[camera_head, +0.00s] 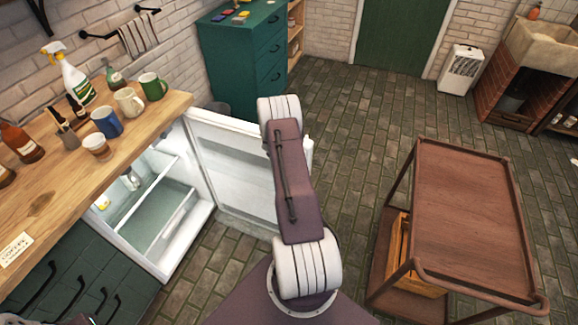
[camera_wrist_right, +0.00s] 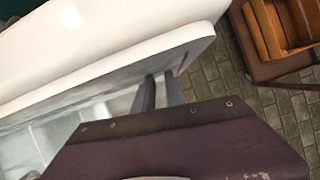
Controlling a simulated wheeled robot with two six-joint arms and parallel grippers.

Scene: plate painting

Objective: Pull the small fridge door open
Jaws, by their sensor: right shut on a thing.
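The small fridge (camera_head: 185,242) is set under the wooden counter, and its inside with shelves and a drawer shows. Its white door (camera_head: 228,160) is swung wide open to the right. My right arm crosses in front of the door in the head view, hiding the right gripper there. In the right wrist view, the right gripper (camera_wrist_right: 160,92) is shut at the edge of the white door (camera_wrist_right: 100,50); its fingertips are partly hidden behind the door edge, so the exact grip on it is unclear. My left gripper is not in view.
The wooden counter (camera_head: 150,115) holds mugs, a spray bottle (camera_head: 72,78) and brown bottles. A brown cart (camera_head: 465,205) with a wooden crate (camera_head: 405,250) stands on the right. A teal drawer cabinet (camera_head: 235,55) stands behind the door. The brick floor between door and cart is clear.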

